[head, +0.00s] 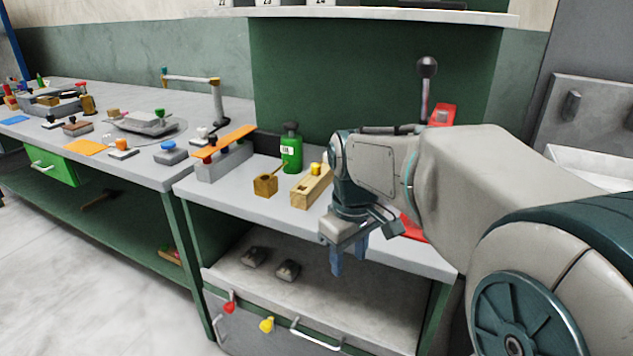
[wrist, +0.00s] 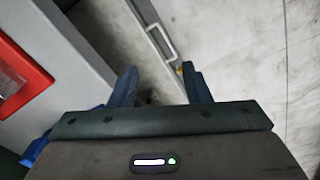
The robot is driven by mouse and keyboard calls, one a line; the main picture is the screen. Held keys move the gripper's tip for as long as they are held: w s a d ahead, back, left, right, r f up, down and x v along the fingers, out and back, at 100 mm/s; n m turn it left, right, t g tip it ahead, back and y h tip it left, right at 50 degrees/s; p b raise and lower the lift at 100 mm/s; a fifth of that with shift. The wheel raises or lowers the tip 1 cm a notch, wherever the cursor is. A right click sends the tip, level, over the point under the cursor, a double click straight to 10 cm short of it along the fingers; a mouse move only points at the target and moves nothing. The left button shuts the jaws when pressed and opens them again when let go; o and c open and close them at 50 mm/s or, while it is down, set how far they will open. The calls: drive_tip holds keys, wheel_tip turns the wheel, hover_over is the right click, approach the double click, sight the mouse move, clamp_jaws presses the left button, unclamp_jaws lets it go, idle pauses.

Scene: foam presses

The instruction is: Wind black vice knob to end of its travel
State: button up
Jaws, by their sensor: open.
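My gripper (head: 350,257) is open and empty in the head view, hanging at the front edge of the right bench. In the wrist view its two blue fingers (wrist: 160,88) stand apart over the bench's drawer front and floor. I cannot surely pick out the black vice knob. A black ball (head: 427,67) tops the upright lever of a red press (head: 441,115) behind my arm, which hides much of that area. Small blocks with dark knobs (head: 70,121) stand on the far left bench, too small to make out.
A wooden block with a yellow knob (head: 312,188), a small wooden box (head: 265,185) and a green bottle (head: 291,150) stand left of my gripper. A red part (wrist: 15,80) lies at left in the wrist view. A drawer handle (head: 315,335) juts out below.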

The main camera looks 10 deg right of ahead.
drive_tip(key=w+r+n+p, duration=0.5)
drive_tip(key=w+r+p, duration=0.3)
drive_tip(key=r, duration=0.6)
drive_tip(key=shift+g, duration=0.3)
drive_tip(key=f+b, duration=0.1)
drive_tip(key=f, duration=0.3)
drive_tip(key=f+b, duration=0.1)
drive_tip(key=f, duration=0.4)
drive_tip(key=w+f+b, duration=0.1)
drive_tip(key=f, duration=0.4)
drive_tip(key=shift+d, duration=0.15)
drive_tip(key=shift+b, duration=0.3)
clamp_jaws()
